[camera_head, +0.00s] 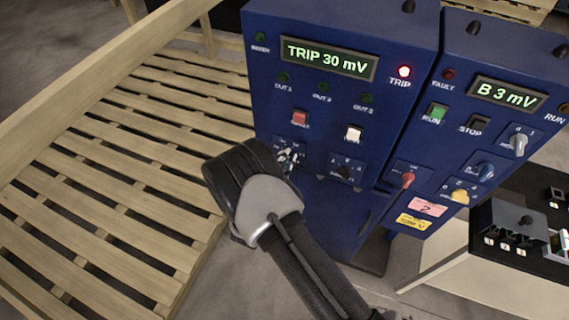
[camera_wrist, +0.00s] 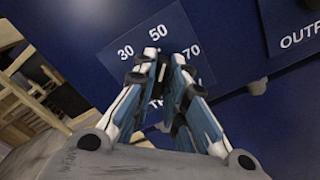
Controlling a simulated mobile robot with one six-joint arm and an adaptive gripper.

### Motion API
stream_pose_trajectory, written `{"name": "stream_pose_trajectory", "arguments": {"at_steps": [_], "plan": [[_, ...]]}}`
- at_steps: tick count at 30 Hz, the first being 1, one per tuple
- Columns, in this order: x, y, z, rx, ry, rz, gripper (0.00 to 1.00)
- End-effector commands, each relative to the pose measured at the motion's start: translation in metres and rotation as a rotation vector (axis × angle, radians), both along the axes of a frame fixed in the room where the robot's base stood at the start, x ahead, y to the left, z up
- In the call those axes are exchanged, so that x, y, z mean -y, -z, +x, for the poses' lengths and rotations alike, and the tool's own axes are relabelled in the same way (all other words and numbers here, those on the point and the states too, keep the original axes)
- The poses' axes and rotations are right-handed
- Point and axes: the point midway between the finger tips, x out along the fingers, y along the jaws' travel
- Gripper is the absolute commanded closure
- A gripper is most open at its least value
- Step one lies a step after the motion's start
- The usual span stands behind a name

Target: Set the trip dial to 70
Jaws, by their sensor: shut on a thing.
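The trip dial's scale plate (camera_wrist: 185,25) on the dark blue cabinet shows the numbers 30, 50 and 70 in the wrist view. My gripper (camera_wrist: 165,62) has its fingertips close together over the middle of that scale, shut on the dial. In the head view my gripper (camera_head: 288,157) reaches the lower left of the cabinet front, and my arm covers the area below. The green display (camera_head: 330,59) reads TRIP 30 mV. The red TRIP lamp (camera_head: 404,71) is lit.
Above are a red button (camera_head: 300,118) and a white button (camera_head: 354,133). A second blue cabinet (camera_head: 455,130) with several knobs stands at right. A slatted wooden structure (camera_head: 110,180) lies left.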

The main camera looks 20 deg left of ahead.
Motion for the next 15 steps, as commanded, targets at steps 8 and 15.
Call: {"name": "stream_pose_trajectory", "arguments": {"at_steps": [8,15], "plan": [[0.0006,0.0033,0.0007,0.023,0.001,0.265,1.0],[0.0011,0.0042,0.0005,0.041,0.001,0.483,1.0]]}}
